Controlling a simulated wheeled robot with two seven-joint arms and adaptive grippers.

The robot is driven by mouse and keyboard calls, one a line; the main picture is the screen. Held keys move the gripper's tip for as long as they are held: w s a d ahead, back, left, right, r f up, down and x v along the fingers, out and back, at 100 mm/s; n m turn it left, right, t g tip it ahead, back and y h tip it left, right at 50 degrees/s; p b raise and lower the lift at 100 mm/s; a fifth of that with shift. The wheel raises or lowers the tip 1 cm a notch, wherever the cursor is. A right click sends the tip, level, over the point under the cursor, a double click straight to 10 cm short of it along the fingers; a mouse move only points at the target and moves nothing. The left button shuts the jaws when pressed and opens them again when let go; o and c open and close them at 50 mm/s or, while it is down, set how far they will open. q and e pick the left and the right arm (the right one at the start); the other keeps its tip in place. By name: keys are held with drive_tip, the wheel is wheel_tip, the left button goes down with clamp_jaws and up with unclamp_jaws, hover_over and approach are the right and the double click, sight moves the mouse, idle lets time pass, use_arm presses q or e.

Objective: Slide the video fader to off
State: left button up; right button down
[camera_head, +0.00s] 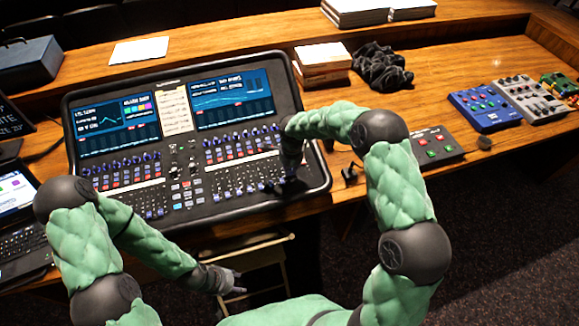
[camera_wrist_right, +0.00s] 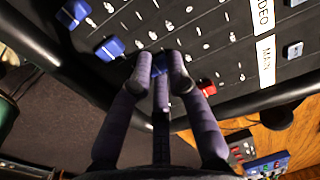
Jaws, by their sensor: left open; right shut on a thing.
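The mixing desk (camera_head: 240,197) is a large black console with two lit screens and rows of faders. My right gripper (camera_head: 284,186) is at its front right part. In the right wrist view my right gripper (camera_wrist_right: 160,62) is shut on a small blue fader cap (camera_wrist_right: 160,64), mostly hidden between the fingers. I cannot tell whether the held cap is the video fader. My left gripper (camera_head: 232,283) is open and empty, in front of the desk and away from the console.
Near the fingers are a red cap (camera_wrist_right: 207,88) and a free blue cap (camera_wrist_right: 110,48). Right of the console are a small black box with buttons (camera_head: 433,146), a blue pedal (camera_head: 484,107) and a dark cloth (camera_head: 381,68). A laptop (camera_head: 20,235) stands at left.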

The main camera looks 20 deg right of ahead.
sight(293, 181)
drive_tip(key=s+b, duration=0.1)
drive_tip(key=s, duration=0.1)
drive_tip(key=shift+s+f, duration=0.15)
drive_tip(key=shift+s, duration=0.25)
drive_tip(key=shift+s+f, duration=0.1)
drive_tip(key=shift+s, duration=0.15)
drive_tip(key=c, duration=1.1)
unclamp_jaws()
drive_tip(key=shift+s, duration=0.1)
